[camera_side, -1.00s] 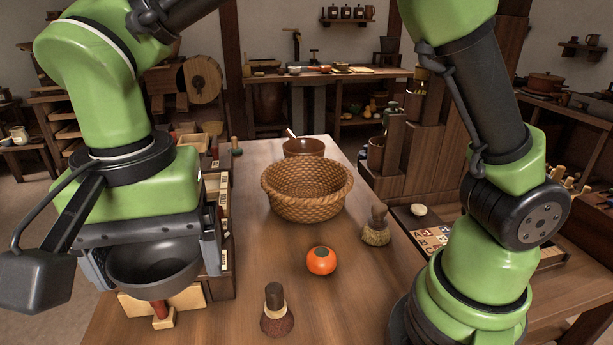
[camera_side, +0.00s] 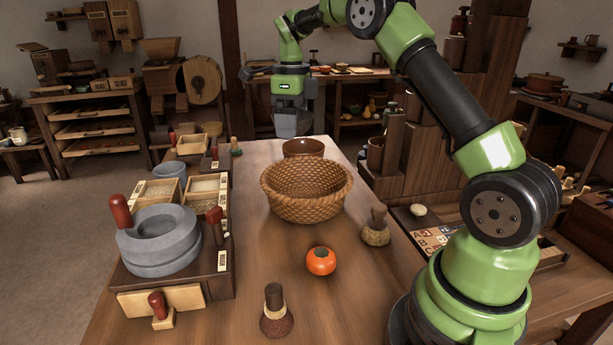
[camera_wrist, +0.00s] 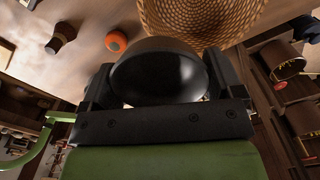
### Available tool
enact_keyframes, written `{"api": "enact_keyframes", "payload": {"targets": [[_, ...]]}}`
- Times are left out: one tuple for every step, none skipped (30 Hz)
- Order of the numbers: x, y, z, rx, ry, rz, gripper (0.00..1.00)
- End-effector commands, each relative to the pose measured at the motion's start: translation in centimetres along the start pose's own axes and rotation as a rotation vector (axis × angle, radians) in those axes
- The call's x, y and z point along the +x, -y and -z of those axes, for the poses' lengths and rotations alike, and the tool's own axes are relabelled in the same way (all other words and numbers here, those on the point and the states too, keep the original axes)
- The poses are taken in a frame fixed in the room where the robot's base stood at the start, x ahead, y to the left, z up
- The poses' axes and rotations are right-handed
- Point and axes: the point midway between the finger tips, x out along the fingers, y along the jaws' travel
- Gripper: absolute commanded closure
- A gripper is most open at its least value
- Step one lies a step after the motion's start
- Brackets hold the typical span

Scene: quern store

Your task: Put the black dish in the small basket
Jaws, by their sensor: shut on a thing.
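My gripper (camera_side: 290,122) appears far back in the side view, over or beyond the far end of the table, behind the small basket. In the wrist view, the black dish (camera_wrist: 160,76) sits between the two dark fingers, and my gripper is shut on it. The woven small basket (camera_side: 306,190) stands upright on the table, apart from the dish. It shows at the top of the wrist view (camera_wrist: 205,14), partly cut off, and looks empty.
An orange persimmon (camera_side: 321,261), a dark-handled brush (camera_side: 276,312) and another brush (camera_side: 376,229) stand on the near table. A grey stone quern (camera_side: 158,240) is at left, shelving steps (camera_side: 400,150) at right.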

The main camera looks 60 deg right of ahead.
Motion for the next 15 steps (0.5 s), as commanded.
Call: {"api": "enact_keyframes", "payload": {"targets": [[0.1,1.4,1.1,0.074,0.0,0.0,0.38],[0.1,2.0,1.5,0.108,0.001,0.0,0.38],[0.1,2.7,2.1,0.154,0.001,0.0,0.38],[0.1,3.2,2.6,0.185,0.001,0.0,0.38],[0.1,3.7,3.0,0.214,0.002,-0.001,0.38],[0.1,4.3,3.6,0.251,0.002,-0.001,0.38],[0.1,4.7,4.0,0.275,0.002,-0.001,0.38],[0.1,5.1,4.4,0.302,0.002,-0.001,0.38],[0.1,5.6,4.9,0.333,0.002,-0.001,0.38],[0.1,6.0,5.3,0.358,0.003,0.0,0.38],[0.2,6.2,5.5,0.375,0.002,-0.001,0.38],[1.0,5.9,5.3,0.364,-0.002,-0.004,0.38],[1.4,5.9,5.3,0.361,-0.002,-0.004,0.38],[1.8,5.9,5.3,0.361,-0.002,-0.004,0.38],[2.4,5.9,5.3,0.36,-0.001,-0.003,0.38]]}}
